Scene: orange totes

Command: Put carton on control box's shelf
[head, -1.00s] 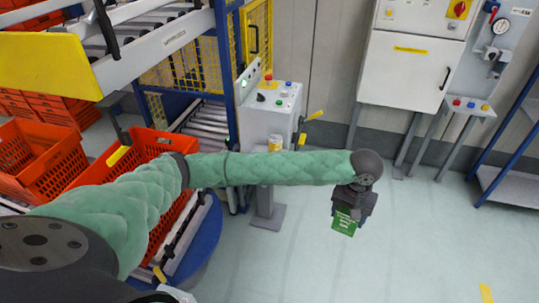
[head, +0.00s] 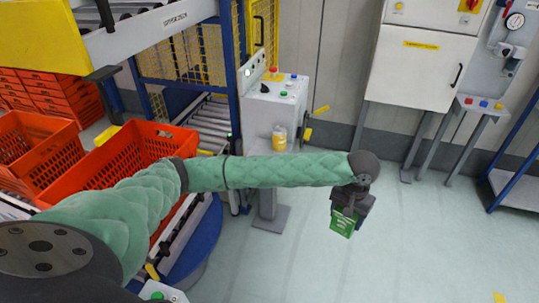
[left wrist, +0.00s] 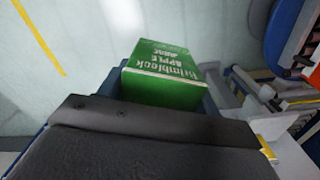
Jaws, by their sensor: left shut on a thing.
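My left gripper (head: 350,206) is shut on a green carton (head: 343,223) and holds it over open floor, right of the control box. In the left wrist view the green carton (left wrist: 165,78) has white lettering with the word "apple" and sticks out past the dark gripper body. The grey control box (head: 276,97) stands on a post beside the conveyor, with coloured buttons on its sloped top. My right gripper is not in view.
Orange totes (head: 118,165) sit on and beside the roller conveyor at left. Yellow mesh fencing (head: 190,62) and blue posts stand behind the control box. A white cabinet (head: 415,68) is at the back right.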

